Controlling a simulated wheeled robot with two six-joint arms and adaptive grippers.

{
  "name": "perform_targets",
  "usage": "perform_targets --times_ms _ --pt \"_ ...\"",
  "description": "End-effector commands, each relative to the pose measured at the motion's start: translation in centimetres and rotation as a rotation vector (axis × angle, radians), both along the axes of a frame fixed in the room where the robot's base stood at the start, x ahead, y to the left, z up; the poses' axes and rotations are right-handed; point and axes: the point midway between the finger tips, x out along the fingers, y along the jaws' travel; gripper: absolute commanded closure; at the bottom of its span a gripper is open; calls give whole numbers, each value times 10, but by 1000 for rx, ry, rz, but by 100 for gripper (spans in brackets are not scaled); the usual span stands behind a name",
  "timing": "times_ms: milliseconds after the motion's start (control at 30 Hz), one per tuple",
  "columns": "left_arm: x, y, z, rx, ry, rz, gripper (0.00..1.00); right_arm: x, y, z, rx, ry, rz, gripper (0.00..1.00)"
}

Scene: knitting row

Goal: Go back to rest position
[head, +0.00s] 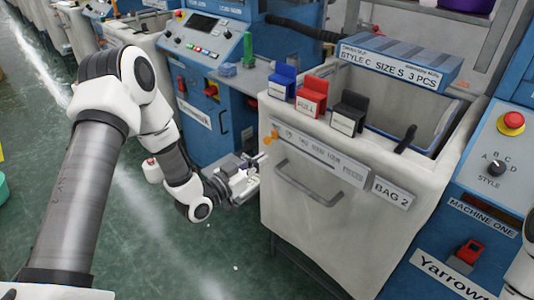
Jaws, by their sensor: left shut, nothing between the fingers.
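My left arm comes in from the left and reaches down toward the middle. My left gripper (248,176) is shut and empty, low over the floor. It is just left of the white bin labelled BAG 2 (300,228) and in front of the blue machine; I cannot tell whether it touches either. Of my right arm only a small white part shows at the right edge; its gripper is out of the picture.
Blue, red and black holders (348,114) line the bin's rim. A blue box labelled STYLE C (400,64) lies across its back. A control panel with a red button (511,122) stands at right. Green floor (150,245) is open at lower left.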

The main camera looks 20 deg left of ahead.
Motion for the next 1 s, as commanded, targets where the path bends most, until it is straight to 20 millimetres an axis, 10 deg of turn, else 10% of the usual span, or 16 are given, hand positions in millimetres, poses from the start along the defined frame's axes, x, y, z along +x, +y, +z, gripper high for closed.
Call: perform_targets --times_ms 600,800,1000 --pt "-18 -24 -24 24 90 -53 100 0 0 20 0 0 0 0" --pt "-123 -69 -135 131 618 -59 100 0 0 50 0 0 0 0" --pt "-276 -50 -203 253 1248 108 100 0 0 60 0 0 0 0"
